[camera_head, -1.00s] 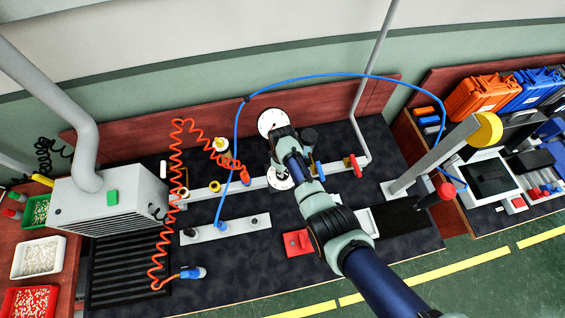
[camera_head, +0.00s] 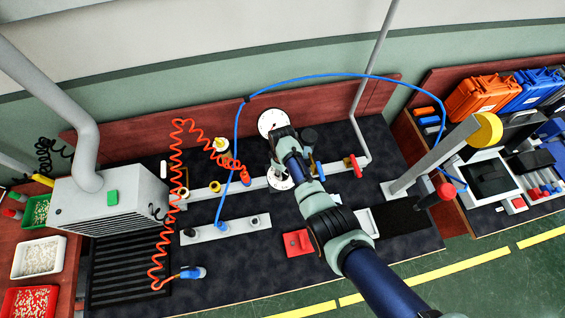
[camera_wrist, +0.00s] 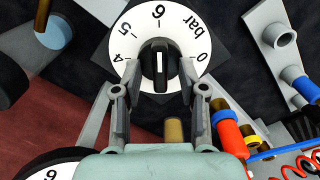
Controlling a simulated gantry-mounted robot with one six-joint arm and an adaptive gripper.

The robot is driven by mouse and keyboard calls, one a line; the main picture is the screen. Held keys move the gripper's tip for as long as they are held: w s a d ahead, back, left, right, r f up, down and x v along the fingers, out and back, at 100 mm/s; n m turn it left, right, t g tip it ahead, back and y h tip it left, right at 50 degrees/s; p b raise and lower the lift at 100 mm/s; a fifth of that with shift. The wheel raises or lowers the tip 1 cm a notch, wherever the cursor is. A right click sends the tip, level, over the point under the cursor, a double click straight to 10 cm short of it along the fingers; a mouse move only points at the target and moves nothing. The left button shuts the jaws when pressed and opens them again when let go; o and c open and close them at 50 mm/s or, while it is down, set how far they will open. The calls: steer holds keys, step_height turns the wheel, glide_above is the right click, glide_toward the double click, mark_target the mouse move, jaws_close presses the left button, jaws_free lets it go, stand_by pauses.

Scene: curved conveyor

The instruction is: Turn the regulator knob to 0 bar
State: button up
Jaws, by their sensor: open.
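The regulator knob (camera_wrist: 160,67) is black with a white line, seen in the wrist view. It sits at the middle of a round white dial (camera_wrist: 124,36) marked 4, 5, 6, bar and 0. The white line runs up and down the picture; I cannot tell which end is the pointer. My gripper (camera_wrist: 159,78) is open, with one finger on each side of the knob. Contact with the knob is not clear. In the head view, my arm hides the knob, and part of the white dial (camera_head: 281,184) shows below my wrist.
A white pressure gauge (camera_head: 272,122) stands just behind my wrist; its edge also shows in the wrist view (camera_wrist: 40,166). A red valve handle (camera_head: 357,165) and coiled orange hose (camera_head: 176,160) are near. A blue hose (camera_head: 330,77) arches behind.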

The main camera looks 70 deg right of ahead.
steer(key=shift+r, duration=0.1)
step_height(320, 180, up, 12)
stand_by(0.8)
steer(key=w+a+r+n+t+h, duration=0.15)
steer(key=w+a+r+t, duration=0.45)
steer(key=w+a, duration=0.75)
steer(key=a+r+t, duration=0.2)
steer(key=a+r, duration=0.6)
steer(key=a, duration=0.5)
steer(key=s+a+r+t+y, duration=0.2)
steer(key=s+a+r+t, duration=0.2)
steer(key=a+r, duration=0.75)
step_height(320, 180, up, 15)
steer(key=a+p, duration=0.1)
steer(key=p, duration=1.4)
steer(key=shift+n+t+p, duration=0.3)
steer(key=shift+n+t, duration=0.1)
steer(key=shift+n, duration=0.05)
